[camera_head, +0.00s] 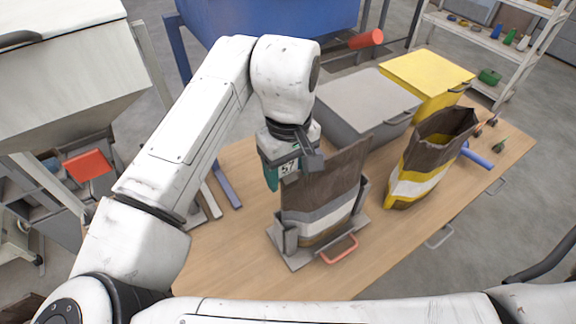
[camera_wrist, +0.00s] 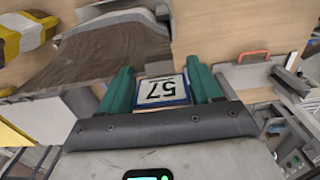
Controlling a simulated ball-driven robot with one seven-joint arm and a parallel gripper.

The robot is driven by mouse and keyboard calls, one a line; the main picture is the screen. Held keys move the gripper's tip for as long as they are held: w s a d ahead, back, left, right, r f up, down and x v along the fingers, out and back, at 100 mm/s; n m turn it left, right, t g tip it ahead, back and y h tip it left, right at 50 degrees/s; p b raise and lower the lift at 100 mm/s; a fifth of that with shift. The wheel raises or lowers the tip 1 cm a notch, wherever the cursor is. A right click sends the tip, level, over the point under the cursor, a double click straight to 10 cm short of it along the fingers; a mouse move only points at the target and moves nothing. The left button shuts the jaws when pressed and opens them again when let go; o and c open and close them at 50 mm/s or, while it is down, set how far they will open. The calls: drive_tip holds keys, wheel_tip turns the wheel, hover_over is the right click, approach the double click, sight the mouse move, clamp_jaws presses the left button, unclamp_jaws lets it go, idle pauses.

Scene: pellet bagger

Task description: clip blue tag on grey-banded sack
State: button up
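The grey-banded sack (camera_head: 322,212) is brown paper with grey and white bands. It stands upright in a grey holder (camera_head: 297,262) on the wooden table. My gripper (camera_head: 286,172) is at the upper left of the sack, close to its brown top. The tag also shows in the head view (camera_head: 289,168). The sack's brown top (camera_wrist: 105,52) lies just beyond the fingers; whether the tag touches it I cannot tell.
A yellow-banded sack (camera_head: 408,185) stands to the right. A grey bin (camera_head: 360,95) and a yellow bin (camera_head: 428,75) are behind. A blue cylinder (camera_head: 477,158) and small coloured items (camera_head: 498,147) lie at the right end. The table's front left (camera_head: 225,265) is clear.

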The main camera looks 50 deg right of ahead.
drive_tip(key=shift+o, duration=1.4)
drive_tip(key=shift+r, duration=0.15)
wheel_tip(320, 180, up, 11)
drive_tip(key=shift+f+b, duration=0.1)
drive_tip(key=shift+b, duration=0.4)
